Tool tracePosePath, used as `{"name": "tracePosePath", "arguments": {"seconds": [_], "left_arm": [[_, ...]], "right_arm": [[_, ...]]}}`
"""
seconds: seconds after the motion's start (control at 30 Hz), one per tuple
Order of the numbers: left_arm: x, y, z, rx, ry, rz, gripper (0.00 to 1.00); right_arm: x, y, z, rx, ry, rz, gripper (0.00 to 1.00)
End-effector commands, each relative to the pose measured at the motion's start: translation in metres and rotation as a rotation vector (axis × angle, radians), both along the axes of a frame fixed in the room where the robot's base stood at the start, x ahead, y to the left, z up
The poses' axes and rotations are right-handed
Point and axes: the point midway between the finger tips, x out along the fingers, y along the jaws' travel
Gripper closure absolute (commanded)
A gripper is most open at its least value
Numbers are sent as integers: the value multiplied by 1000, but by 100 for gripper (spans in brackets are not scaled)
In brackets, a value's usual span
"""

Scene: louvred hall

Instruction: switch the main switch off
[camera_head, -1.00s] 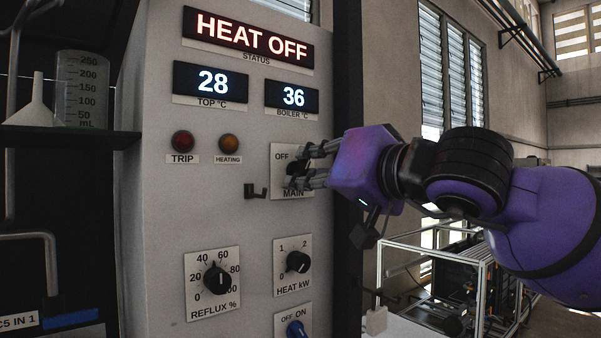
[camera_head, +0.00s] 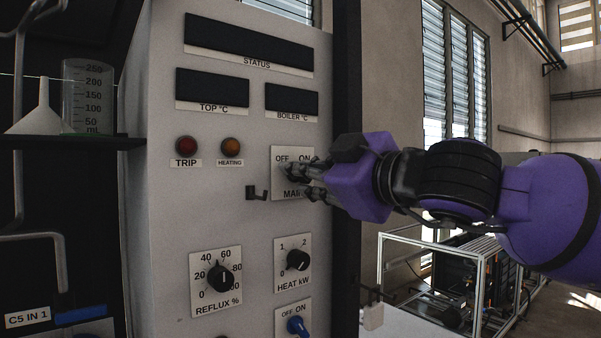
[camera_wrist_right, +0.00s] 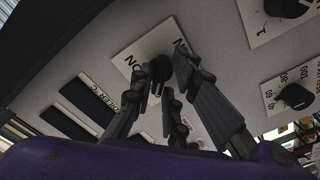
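The main switch is a dark knob on a white plate (camera_head: 278,180) marked OFF, ON and MAIN, on the grey panel's right side. My right gripper (camera_head: 300,180) reaches it from the right and its fingers cover most of the knob in the head view. The status display (camera_head: 248,46) is dark, as are the top (camera_head: 211,88) and boiler (camera_head: 291,98) temperature displays. My left gripper is not in view.
Below are the reflux knob (camera_head: 221,278), the heat knob (camera_head: 297,261) and a blue switch (camera_head: 297,326). A shelf (camera_head: 70,142) at left holds a funnel and a beaker.

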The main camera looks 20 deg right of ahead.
Motion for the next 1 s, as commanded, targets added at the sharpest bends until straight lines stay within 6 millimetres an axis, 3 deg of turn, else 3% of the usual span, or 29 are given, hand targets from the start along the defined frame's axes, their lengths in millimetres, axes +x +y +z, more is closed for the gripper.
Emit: {"name": "tracePosePath", "arguments": {"seconds": [0.1, 0.43, 0.8, 1.0], "left_arm": [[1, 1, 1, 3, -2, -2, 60], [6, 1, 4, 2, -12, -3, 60], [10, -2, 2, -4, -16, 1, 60], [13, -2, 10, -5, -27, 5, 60]], "right_arm": [[0, 0, 0, 1, 0, 0, 68], [-3, -2, 0, 1, 0, -1, 68], [-43, -17, -2, -6, 2, -6, 68], [-63, -24, 4, -3, -7, -6, 68]]}}
